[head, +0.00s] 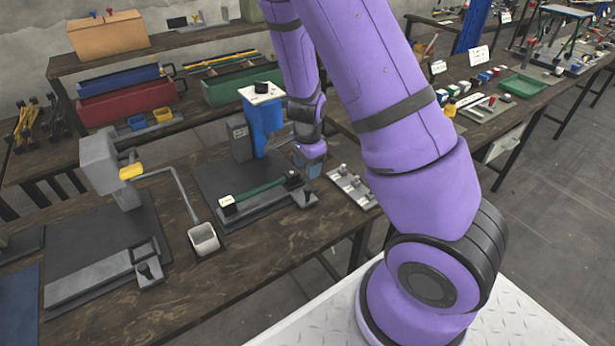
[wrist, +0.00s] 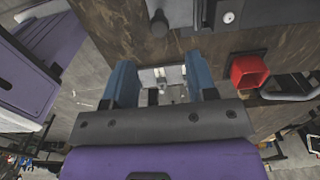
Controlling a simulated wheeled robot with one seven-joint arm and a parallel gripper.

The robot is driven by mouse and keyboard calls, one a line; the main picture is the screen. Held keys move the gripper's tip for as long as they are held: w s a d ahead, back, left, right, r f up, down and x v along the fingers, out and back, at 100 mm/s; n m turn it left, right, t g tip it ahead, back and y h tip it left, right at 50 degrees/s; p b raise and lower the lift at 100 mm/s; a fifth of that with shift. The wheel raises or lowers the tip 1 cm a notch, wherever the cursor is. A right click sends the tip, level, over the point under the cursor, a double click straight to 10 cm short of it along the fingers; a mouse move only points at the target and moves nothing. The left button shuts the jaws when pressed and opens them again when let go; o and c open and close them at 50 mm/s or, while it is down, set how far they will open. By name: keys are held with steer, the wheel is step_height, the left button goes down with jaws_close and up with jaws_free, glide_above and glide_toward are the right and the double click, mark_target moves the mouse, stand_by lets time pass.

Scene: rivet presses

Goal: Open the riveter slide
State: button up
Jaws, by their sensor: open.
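The blue riveter (head: 262,118) stands upright on a dark mat on the wooden bench in the head view. Its low grey slide (head: 270,202) lies in front of it, with a green bar (head: 258,192) along the top and a small upright knob (head: 305,198) at the right end. A dark knob (wrist: 158,22) also shows at the top of the wrist view. My gripper (head: 308,165) is to the right of the riveter, above the slide's right end and apart from it. Its blue fingers (wrist: 160,78) are spread and empty. My arm hides part of the bench behind.
A grey press (head: 100,165) with its own slide (head: 92,277) stands at left. A light cup (head: 204,239) sits between the presses. A metal plate with fittings (head: 352,187) lies right of the mat. A red cup (wrist: 249,71) shows in the wrist view.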

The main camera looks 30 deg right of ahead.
steer(key=shift+r, duration=1.45)
steer(key=s+a+r+n+t+y, duration=0.1)
steer(key=s+a+r+n, duration=0.15)
steer(key=r, duration=0.45)
steer(key=s+a+r+n+y, duration=0.1)
steer(key=s+a+r+n, duration=0.15)
steer(key=r, duration=0.35)
steer(key=s+a+r+n+t+y, duration=0.1)
steer(key=a+r+n, duration=0.1)
steer(key=r+n, duration=0.35)
steer(key=s+r+n+t+h, duration=0.3)
steer(key=s+r+n, duration=0.4)
steer(key=s+r, duration=0.7)
steer(key=shift+s+a, duration=0.15)
steer(key=shift+s, duration=1)
steer(key=shift+n, duration=0.25)
